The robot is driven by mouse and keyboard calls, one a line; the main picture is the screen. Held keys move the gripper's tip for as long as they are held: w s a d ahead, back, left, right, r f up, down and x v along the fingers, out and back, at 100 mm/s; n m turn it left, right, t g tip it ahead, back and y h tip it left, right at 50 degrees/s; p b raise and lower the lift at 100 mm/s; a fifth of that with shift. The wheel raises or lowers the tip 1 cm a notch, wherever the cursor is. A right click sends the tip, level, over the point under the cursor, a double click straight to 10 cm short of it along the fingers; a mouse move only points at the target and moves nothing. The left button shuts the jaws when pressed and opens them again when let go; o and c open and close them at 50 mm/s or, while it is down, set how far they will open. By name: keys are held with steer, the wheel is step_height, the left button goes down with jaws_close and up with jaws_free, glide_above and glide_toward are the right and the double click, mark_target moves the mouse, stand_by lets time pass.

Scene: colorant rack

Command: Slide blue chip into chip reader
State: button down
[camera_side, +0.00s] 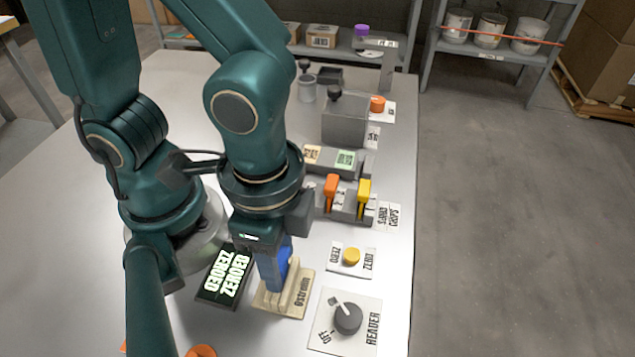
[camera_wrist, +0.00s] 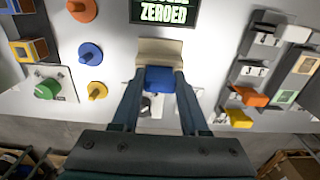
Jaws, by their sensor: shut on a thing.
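My gripper (camera_side: 272,252) points down and is shut on the blue chip (camera_side: 271,277). In the wrist view the blue chip (camera_wrist: 160,78) sits between the two fingertips. The chip reader (camera_side: 296,303) is a beige block with a raised slotted part and a printed label, at the front of the table. The chip is upright over the reader's slotted part, and its lower end appears to meet it. I cannot tell how deep it sits, if at all. In the wrist view the reader (camera_wrist: 160,46) shows just beyond the chip.
A black display (camera_side: 223,276) reading "ZEROED" lies left of the reader. A dark knob (camera_side: 347,317) on a plate marked OFF and READER is at right. A yellow button (camera_side: 351,256) is behind it. The chip rack (camera_side: 346,203) holds orange and yellow chips.

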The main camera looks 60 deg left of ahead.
steer(key=shift+f, duration=0.8)
steer(key=shift+r, duration=0.1)
steer(key=shift+r, duration=1.4)
steer(key=shift+s, duration=0.1)
steer(key=shift+f, duration=1.5)
steer(key=shift+d+r, duration=0.1)
steer(key=shift+r, duration=0.1)
steer(key=shift+r, duration=1.3)
